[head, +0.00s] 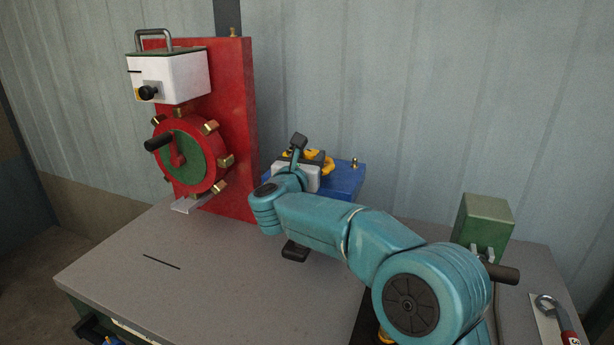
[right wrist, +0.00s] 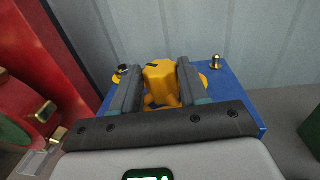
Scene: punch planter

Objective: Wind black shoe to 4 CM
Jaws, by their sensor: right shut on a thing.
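My right gripper (head: 318,160) is at the blue block (head: 343,180), behind the middle of the bench. In the right wrist view its two dark jaws (right wrist: 160,88) are shut on a yellow knob (right wrist: 160,82), one on each side. The knob has a dark mark on its top edge and stands on the blue block (right wrist: 232,98). A small black piece (head: 295,251) shows just below my right forearm in the head view; it may be the black shoe. Part of it is hidden by my arm. No 4 CM mark can be read. My left gripper is not in view.
A red upright panel (head: 235,130) with a white box (head: 170,78) and a red-green cranked wheel (head: 183,155) stands at left. A green block (head: 483,225) and a red-handled tool (head: 560,318) are at right. The grey bench top (head: 215,260) is clear at front left.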

